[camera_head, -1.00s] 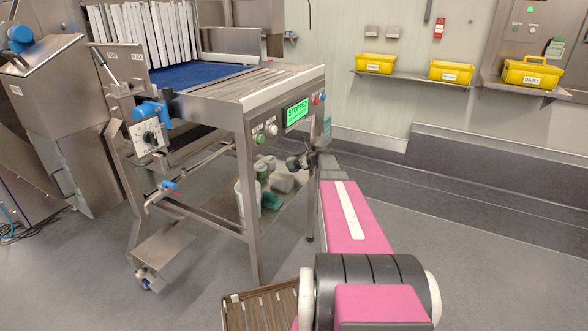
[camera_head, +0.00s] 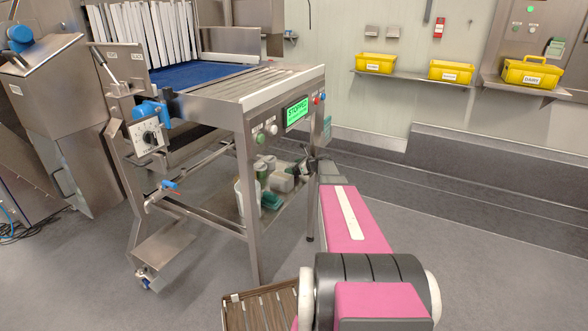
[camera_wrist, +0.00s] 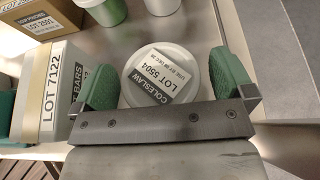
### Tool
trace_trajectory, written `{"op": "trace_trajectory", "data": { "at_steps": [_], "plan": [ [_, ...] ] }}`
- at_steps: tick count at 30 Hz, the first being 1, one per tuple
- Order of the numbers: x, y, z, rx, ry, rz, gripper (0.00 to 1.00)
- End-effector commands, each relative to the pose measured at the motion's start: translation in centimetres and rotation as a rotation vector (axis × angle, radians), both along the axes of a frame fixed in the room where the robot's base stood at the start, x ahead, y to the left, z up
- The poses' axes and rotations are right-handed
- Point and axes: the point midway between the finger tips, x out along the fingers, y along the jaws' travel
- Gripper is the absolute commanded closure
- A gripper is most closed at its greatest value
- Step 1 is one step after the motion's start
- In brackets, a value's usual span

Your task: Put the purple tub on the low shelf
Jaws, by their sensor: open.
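My gripper (camera_wrist: 166,82) is open in the wrist view, its two green finger pads on either side of a round tub (camera_wrist: 190,62). The tub has a pale grey lid with a label reading COLESLAW, LOT 5504; its side is mostly hidden, and I see no purple on it. I cannot tell whether the pads touch it. In the head view, the low metal shelf (camera_head: 291,204) is under the conveyor frame and holds several containers.
A box labelled LOT 7122 (camera_wrist: 48,92) stands close left of the gripper. A brown box (camera_wrist: 38,20), a green container (camera_wrist: 103,10) and a white container (camera_wrist: 157,4) stand beyond. Frame legs (camera_head: 249,200) bound the shelf. Yellow bins (camera_head: 375,63) sit along the wall.

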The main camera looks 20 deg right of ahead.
Motion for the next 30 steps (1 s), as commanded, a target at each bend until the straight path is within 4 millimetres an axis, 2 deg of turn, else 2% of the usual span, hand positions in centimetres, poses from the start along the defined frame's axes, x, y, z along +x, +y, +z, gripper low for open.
{"op": "trace_trajectory", "data": {
  "at_steps": [5,18,24,30],
  "plan": [
    [-1.5,-1.3,0.9,0.0,0.0,-0.001,0.0],
    [-6.8,-6.6,4.0,-0.001,-0.001,-0.002,0.0],
    [-7.8,-7.6,4.6,0.0,0.0,0.0,0.0],
    [-7.9,-7.8,4.6,0.0,0.0,0.0,0.0]
  ]
}}
